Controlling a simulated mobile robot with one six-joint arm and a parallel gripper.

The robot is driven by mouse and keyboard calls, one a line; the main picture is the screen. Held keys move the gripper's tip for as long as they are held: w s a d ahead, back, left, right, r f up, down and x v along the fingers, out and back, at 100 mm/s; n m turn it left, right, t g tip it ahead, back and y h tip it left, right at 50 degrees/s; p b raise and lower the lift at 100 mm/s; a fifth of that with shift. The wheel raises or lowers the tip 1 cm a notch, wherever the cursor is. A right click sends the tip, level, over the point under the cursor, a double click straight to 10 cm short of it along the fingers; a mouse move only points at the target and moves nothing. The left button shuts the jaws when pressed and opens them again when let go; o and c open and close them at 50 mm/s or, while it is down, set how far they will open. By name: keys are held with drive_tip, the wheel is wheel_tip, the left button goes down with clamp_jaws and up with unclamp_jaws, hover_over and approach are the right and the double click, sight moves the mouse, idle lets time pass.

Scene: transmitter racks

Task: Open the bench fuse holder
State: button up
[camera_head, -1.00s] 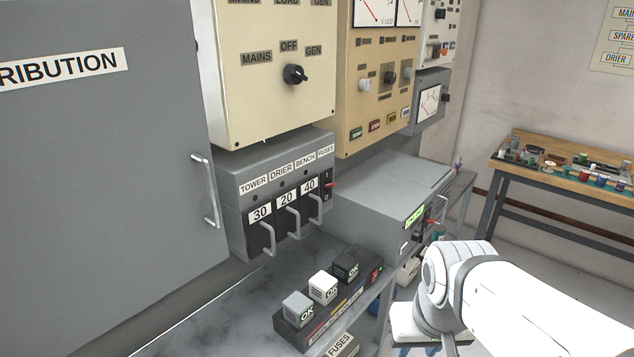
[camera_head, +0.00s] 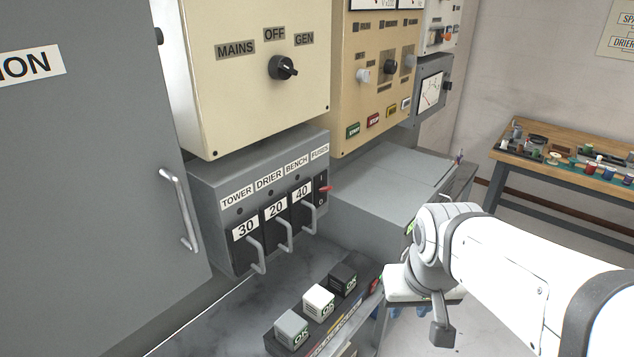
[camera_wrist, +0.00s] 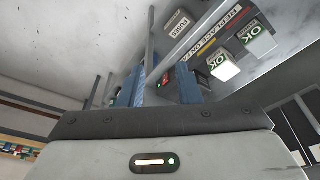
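The bench fuse holder (camera_head: 303,207) is the right-hand of three dark holders in the grey fuse box (camera_head: 212,205). It carries a "40" label and a grey loop handle, and looks seated in the box. The tower "30" holder (camera_head: 247,248) and drier "20" holder (camera_head: 276,226) are to its left. A switch with a red lever (camera_head: 325,188) is to its right, under the "FUSES" label. My gripper (camera_wrist: 158,86) shows two blue fingers apart with nothing held between them. In the head view it is mostly hidden behind my arm, low and right of the fuse box.
A dark block with three "OK" cubes (camera_head: 319,301) stands on the bench below the holders. A grey box (camera_head: 385,190) is right of the fuse box. A cabinet handle (camera_head: 180,210) sticks out at left. A wooden table (camera_head: 560,178) with small items is at far right.

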drive_tip(key=w+a+r+n+p, duration=0.1)
drive_tip(key=w+a+r+p, duration=0.15)
drive_tip(key=w, duration=0.35)
drive_tip(key=w+a+r+n+p, duration=0.1)
drive_tip(key=w+a+r+p, duration=0.1)
drive_tip(key=w+a+r, duration=0.3)
drive_tip(key=n+t+y+p, duration=0.1)
drive_tip(key=p, duration=0.2)
hover_over(315, 210)
drive_tip(key=s, duration=0.2)
drive_tip(key=shift+s+d+f, duration=0.1)
drive_tip(key=shift+d+f, duration=0.15)
drive_tip(key=shift+f, duration=0.05)
drive_tip(key=p+x, duration=0.1)
drive_tip(key=x, duration=0.6)
drive_tip(key=shift+p, duration=0.3)
drive_tip(key=shift+c, duration=0.5)
drive_tip(key=shift+t, duration=0.3)
clamp_jaws()
